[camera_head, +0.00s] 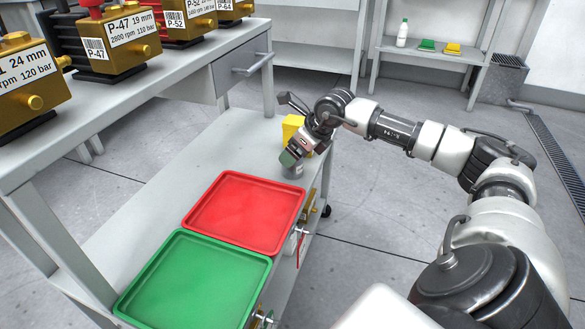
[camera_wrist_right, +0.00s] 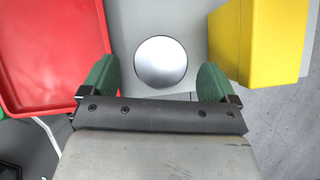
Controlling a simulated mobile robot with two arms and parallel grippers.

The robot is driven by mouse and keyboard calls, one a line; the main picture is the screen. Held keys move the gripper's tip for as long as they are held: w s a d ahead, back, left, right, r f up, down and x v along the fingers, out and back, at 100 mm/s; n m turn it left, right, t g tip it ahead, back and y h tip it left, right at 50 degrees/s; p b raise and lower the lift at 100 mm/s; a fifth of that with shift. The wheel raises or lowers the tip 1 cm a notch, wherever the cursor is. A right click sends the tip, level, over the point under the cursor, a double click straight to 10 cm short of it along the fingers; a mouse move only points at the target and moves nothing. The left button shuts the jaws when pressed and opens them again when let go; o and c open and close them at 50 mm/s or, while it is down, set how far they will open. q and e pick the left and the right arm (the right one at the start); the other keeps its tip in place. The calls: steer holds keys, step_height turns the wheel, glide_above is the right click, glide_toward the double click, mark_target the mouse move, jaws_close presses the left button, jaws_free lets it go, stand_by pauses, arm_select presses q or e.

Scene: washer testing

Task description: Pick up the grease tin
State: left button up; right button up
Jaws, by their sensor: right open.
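The grease tin (camera_wrist_right: 161,63) shows in the right wrist view as a round, silvery lid seen from above, on the grey cart top. In the head view the tin (camera_head: 297,171) is a small pale shape at my right gripper, partly hidden by it. My right gripper (camera_wrist_right: 158,72) is open, with its green fingers on either side of the tin in the picture and gaps between. In the head view my right gripper (camera_head: 292,160) points down over the cart's far end. I cannot tell the exact height between fingers and tin. My left gripper is not in view.
A red tray (camera_head: 245,212) and a green tray (camera_head: 195,282) lie on the cart top (camera_head: 190,170). A yellow box (camera_head: 291,127) stands close beyond the gripper; in the wrist view the yellow box (camera_wrist_right: 258,42) is right of the tin. A bench with labelled pumps stands left.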

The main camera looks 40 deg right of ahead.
steer(key=b+x, duration=0.1)
steer(key=x, duration=0.2)
steer(key=shift+c, duration=0.4)
steer(key=c, duration=1)
steer(key=shift+r, duration=0.15)
